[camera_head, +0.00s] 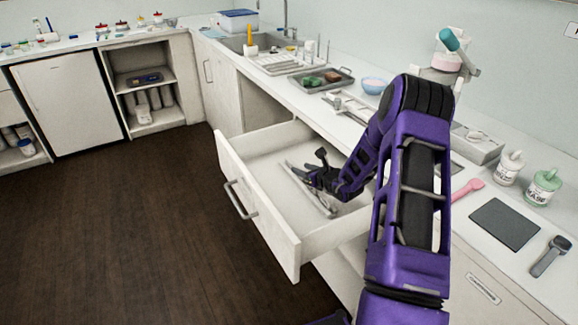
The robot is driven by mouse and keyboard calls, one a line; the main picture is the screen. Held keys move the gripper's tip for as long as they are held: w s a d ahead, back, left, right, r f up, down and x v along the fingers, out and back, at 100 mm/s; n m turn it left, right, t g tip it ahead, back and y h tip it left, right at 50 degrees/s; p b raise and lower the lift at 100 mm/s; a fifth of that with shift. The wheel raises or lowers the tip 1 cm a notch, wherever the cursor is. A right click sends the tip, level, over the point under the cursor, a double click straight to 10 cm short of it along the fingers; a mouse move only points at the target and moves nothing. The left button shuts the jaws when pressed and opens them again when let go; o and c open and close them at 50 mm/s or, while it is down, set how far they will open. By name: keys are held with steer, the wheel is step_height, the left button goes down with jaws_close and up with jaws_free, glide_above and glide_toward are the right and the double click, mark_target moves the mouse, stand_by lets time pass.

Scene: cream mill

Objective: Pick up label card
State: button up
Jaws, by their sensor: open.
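A pulled-out white drawer (258,216) stands open below the counter. My gripper (306,163) is over the inside of the drawer, its dark fingers apart. A long thin grey metal tool (323,205) lies in the drawer below and beside my gripper. I cannot make out a label card; my gripper and arm hide part of the drawer's inside, and whether anything lies between the fingers is too small to tell.
The drawer's front panel and side walls surround my gripper. The counter above holds a dark grey slab (505,224), a pink scoop (467,189), two lidded jars (544,187), a blue bowl (374,85) and a tray (345,76). The dark floor at left is clear.

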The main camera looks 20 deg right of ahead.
mark_target(291, 163)
steer(key=x, duration=0.4)
steer(key=shift+d+b+x, duration=0.2)
steer(key=shift+d+x, duration=0.05)
steer(key=shift+x, duration=1.05)
steer(key=shift+d+b+x, duration=0.15)
steer(key=shift+d+x, duration=0.05)
steer(key=shift+x, duration=1.05)
steer(key=shift+f, duration=0.1)
steer(key=shift+c, duration=0.3)
jaws_close()
